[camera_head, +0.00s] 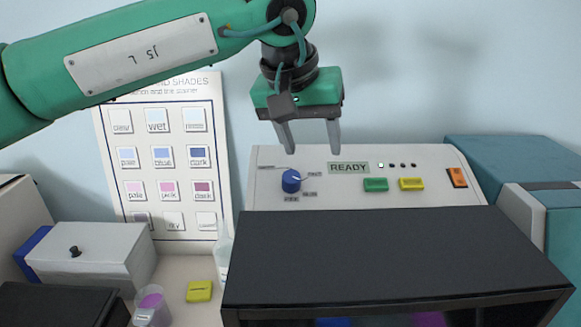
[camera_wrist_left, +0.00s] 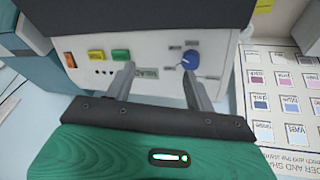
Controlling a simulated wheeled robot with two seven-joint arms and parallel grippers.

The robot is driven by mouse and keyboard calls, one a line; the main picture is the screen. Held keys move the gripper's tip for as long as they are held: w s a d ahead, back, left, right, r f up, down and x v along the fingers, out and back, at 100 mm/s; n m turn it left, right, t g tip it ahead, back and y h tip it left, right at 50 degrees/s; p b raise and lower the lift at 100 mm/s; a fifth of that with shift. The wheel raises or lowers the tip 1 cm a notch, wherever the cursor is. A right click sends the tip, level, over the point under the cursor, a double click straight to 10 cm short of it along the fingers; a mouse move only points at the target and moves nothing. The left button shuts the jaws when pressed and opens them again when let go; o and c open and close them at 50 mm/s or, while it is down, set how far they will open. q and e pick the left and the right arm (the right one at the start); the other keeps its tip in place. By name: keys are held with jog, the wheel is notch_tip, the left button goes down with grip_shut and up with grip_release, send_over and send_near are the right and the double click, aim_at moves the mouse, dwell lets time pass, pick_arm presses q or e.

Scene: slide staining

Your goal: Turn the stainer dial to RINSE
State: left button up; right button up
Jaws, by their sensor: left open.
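The stainer (camera_head: 262,200) is a white machine with a sloped panel and a black top in front. Its blue dial (camera_head: 291,181) sits at the panel's left, with small labels around it that are too small to read. The dial also shows in the left wrist view (camera_wrist_left: 189,60), with a pale pointer mark on it. My left gripper (camera_head: 315,150) is open and empty, its fingers pointing down above the panel, up and right of the dial and apart from it. In the left wrist view the fingers (camera_wrist_left: 160,85) straddle the display. My right gripper is not in view.
The panel has a READY display (camera_head: 348,168), a green button (camera_head: 376,185), a yellow button (camera_head: 411,184) and an orange switch (camera_head: 457,177). A shade chart (camera_head: 160,140) stands at left. A white box (camera_head: 90,250), a yellow block (camera_head: 199,291) and a cup (camera_head: 152,305) are below it.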

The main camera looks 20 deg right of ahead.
aim_at(291, 176)
pick_arm(q)
notch_tip(291, 176, up, 2)
jog(key=w+a+t+y, duration=0.2)
jog(key=w+a, duration=0.1)
jog(key=p+x, duration=0.1)
jog(key=x, duration=0.2)
jog(key=p+x, duration=0.2)
jog(key=x, duration=0.2)
jog(key=p+x, duration=0.2)
jog(key=x, duration=0.2)
jog(key=shift+s+d+f, duration=0.1)
jog(key=shift+d+f, duration=0.15)
jog(key=shift+d, duration=0.1)
jog(key=shift+w+f, duration=0.25)
jog(key=shift+f, duration=0.4)
